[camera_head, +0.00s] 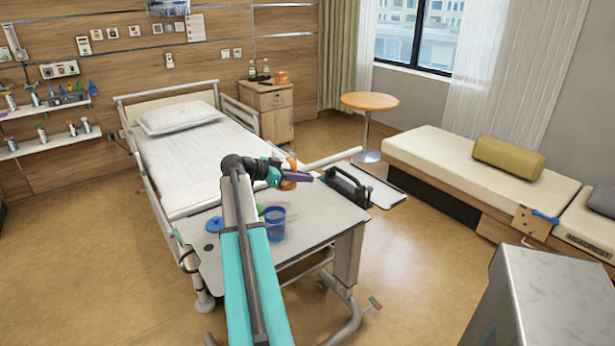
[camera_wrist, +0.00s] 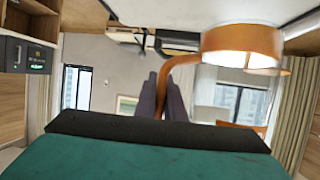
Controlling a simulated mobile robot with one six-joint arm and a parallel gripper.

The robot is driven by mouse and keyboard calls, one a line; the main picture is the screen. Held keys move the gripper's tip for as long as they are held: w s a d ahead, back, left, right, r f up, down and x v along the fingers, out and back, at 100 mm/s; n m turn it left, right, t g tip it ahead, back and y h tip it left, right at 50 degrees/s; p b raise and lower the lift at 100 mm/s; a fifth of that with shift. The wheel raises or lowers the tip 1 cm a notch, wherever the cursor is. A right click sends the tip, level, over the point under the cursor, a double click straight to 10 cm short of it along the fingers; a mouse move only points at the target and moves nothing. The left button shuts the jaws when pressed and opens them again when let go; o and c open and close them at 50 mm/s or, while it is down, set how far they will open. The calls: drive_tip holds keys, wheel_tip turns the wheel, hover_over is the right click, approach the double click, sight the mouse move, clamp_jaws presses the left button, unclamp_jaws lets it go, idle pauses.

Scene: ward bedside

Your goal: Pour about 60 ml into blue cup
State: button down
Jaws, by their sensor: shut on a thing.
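The blue cup (camera_head: 275,224) is translucent and stands on the overbed table (camera_head: 322,222) in the head view, just right of my arm. My gripper (camera_head: 302,176) is above the table, beyond the cup and apart from it. In the wrist view my gripper (camera_wrist: 165,97) has its fingers shut on the curved handle of an orange vessel (camera_wrist: 240,42). The orange vessel also shows small beside the fingers in the head view (camera_head: 288,185). I cannot tell its contents, and no stream of liquid is visible. The blue cup is not in the wrist view.
A flat blue piece (camera_head: 214,224) lies left of my arm on the table. A dark handled object (camera_head: 348,187) is at the table's right end. The bed (camera_head: 190,150) is behind. Open floor (camera_head: 420,260) lies to the right.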

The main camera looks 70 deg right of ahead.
drive_tip(key=w+a+n+t+h, duration=0.1)
drive_tip(key=w+a+n+t, duration=0.4)
drive_tip(key=w+a, duration=0.55)
drive_tip(key=w+a+f+n+t, duration=0.1)
drive_tip(key=w+a+n+t, duration=0.6)
drive_tip(key=w, duration=0.7)
drive_tip(key=w+a+n+t+h, duration=0.15)
drive_tip(key=w+a+t, duration=0.25)
drive_tip(key=w+a, duration=0.8)
drive_tip(key=w+a+r+n+t+y, duration=0.2)
drive_tip(key=w+a+n+t+y, duration=0.15)
drive_tip(key=w+a, duration=0.45)
drive_tip(key=w+a+r+n+t+y, duration=0.1)
drive_tip(key=w+a+n+t+y, duration=0.2)
drive_tip(key=a, duration=1)
drive_tip(key=w+a+r+n+y, duration=0.1)
drive_tip(key=a+r+n+y, duration=0.1)
drive_tip(key=a, duration=0.9)
drive_tip(key=w+a+r+n+y, duration=0.1)
drive_tip(key=a+r+n+y, duration=0.2)
drive_tip(key=a, duration=0.8)
drive_tip(key=shift+r+n+y, duration=0.25)
drive_tip(key=shift+n+y, duration=0.15)
drive_tip(key=shift+n, duration=0.4)
drive_tip(key=shift+d, duration=0.25)
